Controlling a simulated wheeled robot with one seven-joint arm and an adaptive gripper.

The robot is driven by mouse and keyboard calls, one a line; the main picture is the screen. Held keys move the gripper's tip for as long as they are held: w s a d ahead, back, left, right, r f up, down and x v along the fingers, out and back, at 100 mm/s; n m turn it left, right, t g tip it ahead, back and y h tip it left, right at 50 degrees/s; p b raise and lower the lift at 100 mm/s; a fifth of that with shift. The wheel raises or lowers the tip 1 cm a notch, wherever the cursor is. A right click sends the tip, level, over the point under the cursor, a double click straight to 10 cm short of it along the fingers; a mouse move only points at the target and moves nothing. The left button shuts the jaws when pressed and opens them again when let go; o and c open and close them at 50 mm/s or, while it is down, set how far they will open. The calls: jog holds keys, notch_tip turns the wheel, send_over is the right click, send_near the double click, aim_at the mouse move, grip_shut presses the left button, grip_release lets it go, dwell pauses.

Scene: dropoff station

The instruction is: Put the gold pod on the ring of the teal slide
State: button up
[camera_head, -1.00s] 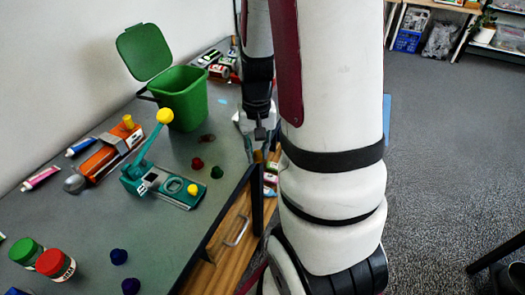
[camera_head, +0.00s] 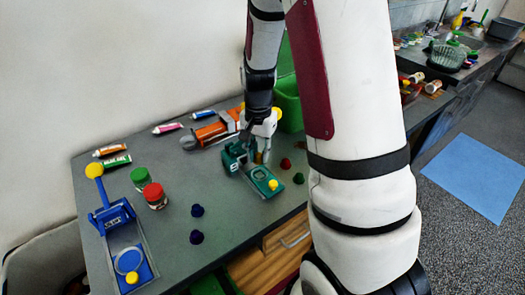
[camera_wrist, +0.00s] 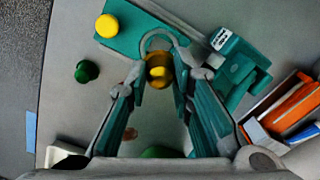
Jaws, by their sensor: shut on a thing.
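My gripper (camera_head: 258,158) is shut on the gold pod (camera_wrist: 159,74), which shows between the fingertips in the wrist view. The teal slide (camera_wrist: 138,35) lies on the grey table; it also shows in the head view (camera_head: 265,183). Its pale ring (camera_wrist: 145,42) is just beyond the held pod, and the pod overlaps the ring's near side in the picture. I cannot tell whether the pod touches the slide. A yellow knob (camera_wrist: 107,26) sits at one end of the slide. My gripper hides part of the slide in the head view.
A red pod (camera_head: 286,163) and a green pod (camera_head: 298,178) are beside the slide. An orange slide (camera_head: 212,132) and green bin (camera_head: 290,105) are behind. A blue slide (camera_head: 110,218), two jars (camera_head: 155,196) and two blue pods (camera_head: 196,237) are left.

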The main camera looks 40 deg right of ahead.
jog(key=shift+f+b, duration=1.5)
jog(key=shift+f, duration=1.3)
jog(key=o, duration=0.8)
jog(key=shift+r, duration=0.15)
jog(key=shift+r+p, duration=2.35)
jog(key=shift+r, duration=1)
